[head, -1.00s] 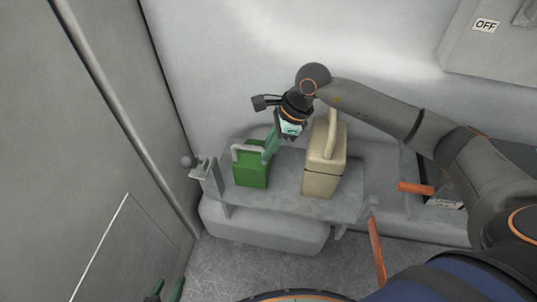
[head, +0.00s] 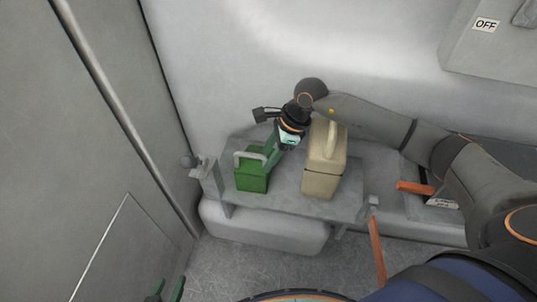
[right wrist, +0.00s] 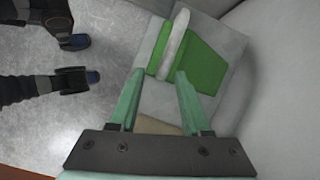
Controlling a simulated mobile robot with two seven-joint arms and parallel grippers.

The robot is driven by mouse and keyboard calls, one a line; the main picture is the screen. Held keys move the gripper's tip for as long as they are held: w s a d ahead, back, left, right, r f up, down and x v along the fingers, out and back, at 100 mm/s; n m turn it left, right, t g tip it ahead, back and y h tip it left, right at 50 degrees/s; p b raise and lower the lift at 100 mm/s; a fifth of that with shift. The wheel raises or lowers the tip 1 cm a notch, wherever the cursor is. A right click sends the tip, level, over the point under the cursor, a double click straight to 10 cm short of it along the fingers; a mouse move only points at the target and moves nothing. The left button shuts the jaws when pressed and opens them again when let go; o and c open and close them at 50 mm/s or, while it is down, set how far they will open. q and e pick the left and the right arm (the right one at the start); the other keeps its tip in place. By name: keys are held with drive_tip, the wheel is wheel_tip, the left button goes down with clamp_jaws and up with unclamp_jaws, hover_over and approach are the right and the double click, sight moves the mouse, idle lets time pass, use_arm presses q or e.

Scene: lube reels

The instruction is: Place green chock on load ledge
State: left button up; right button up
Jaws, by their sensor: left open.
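The green chock (head: 252,180), a block with a pale grey handle, stands at the left end of the grey load ledge (head: 285,203). My right gripper (head: 271,159) is just right of the handle. In the right wrist view the fingers of my right gripper (right wrist: 161,75) are apart, and the near end of the handle shows between the tips. The chock (right wrist: 203,66) lies beyond them; I cannot tell whether a finger touches it. My left gripper (head: 167,291) is open and empty at the bottom edge, mostly cut off.
A beige canister (head: 322,178) stands on the ledge right of the chock, close to my right gripper. A clamp-like bracket (head: 205,172) is at the ledge's left end. Orange bars (head: 376,240) are to the right. A wall (head: 90,160) closes the left side.

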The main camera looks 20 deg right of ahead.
drive_tip(key=v, duration=1.2)
drive_tip(key=shift+r, duration=0.15)
